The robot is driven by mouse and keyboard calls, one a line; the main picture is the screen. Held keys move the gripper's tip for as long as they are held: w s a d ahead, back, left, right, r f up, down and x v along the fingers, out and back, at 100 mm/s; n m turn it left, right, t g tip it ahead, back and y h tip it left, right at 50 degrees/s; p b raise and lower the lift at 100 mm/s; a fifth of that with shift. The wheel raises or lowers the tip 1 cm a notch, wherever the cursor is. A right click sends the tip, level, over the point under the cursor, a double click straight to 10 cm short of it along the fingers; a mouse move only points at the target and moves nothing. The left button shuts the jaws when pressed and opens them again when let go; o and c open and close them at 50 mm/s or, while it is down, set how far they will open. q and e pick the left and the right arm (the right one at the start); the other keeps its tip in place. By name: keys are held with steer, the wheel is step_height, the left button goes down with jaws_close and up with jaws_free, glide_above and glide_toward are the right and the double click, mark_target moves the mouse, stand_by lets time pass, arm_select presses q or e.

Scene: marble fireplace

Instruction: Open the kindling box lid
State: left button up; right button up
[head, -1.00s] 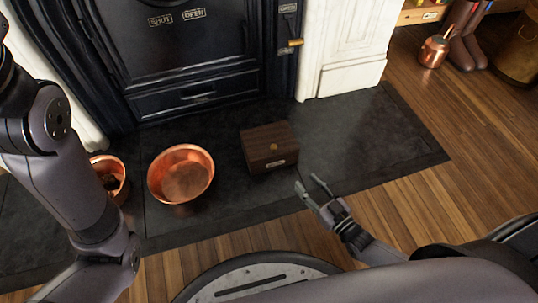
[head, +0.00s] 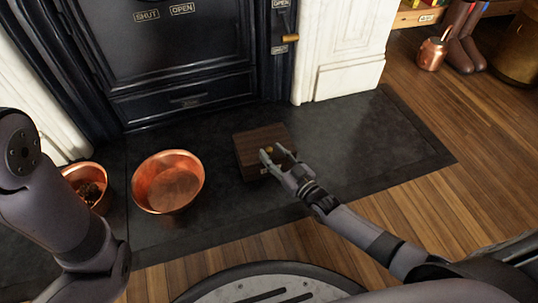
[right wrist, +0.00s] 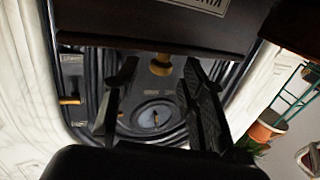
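The kindling box (head: 258,139) is a small dark wooden box on the black hearth, its lid shut. Its front and a label plate also show at the top of the right wrist view (right wrist: 150,22). A brass knob (right wrist: 160,65) sticks out from the box there. My right gripper (head: 273,153) is open at the box's front, and its fingers also show in the right wrist view (right wrist: 159,75) with the knob between their tips. Contact with the knob cannot be told. My left arm shows at the left, its gripper outside the picture.
A wide copper pan (head: 168,183) stands left of the box, and a copper bucket (head: 86,184) with dark contents stands further left. The black stove (head: 170,60) is behind. The hearth right of the box is clear. A copper jug (head: 433,53) and boots stand far right.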

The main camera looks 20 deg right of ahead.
mark_target(264, 141)
steer(key=shift+b+x, duration=0.45)
steer(key=shift+x, duration=0.9)
steer(key=shift+c, duration=0.4)
jaws_close()
